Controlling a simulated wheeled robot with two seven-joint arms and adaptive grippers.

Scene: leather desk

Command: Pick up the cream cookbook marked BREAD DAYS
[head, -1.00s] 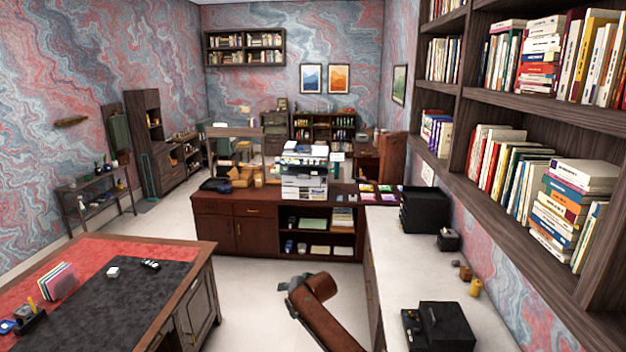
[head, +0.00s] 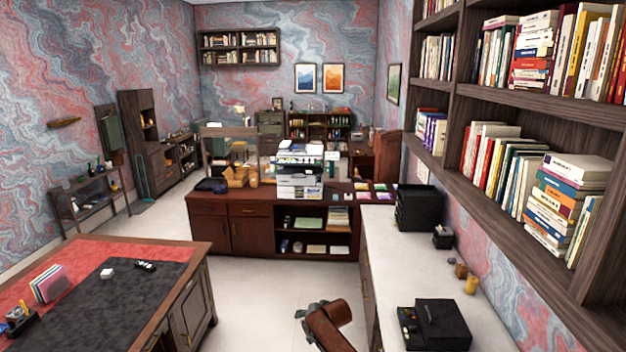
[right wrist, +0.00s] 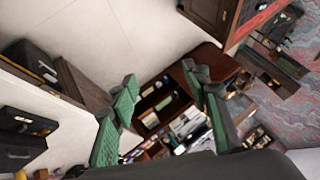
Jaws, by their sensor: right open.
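Books stand and lie on the dark wooden shelves at the right of the head view. Several have cream or white spines, such as the pale upright books (head: 522,182) on the lower shelf and the stack (head: 565,203) beside them. Titles are too small to read, so I cannot tell which one is BREAD DAYS. My right gripper (right wrist: 160,78) shows in the right wrist view, its green-padded fingers apart with nothing between them. Part of my arm shows at the bottom of the head view, low over the floor and away from the shelves. My left gripper is not in view.
A white counter (head: 385,255) runs below the shelves, with a black box-shaped device (head: 440,325) and black trays (head: 419,207) on it. A desk (head: 130,290) stands at left, and a brown cabinet (head: 232,225) with a printer (head: 300,180) ahead. Pale floor lies between.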

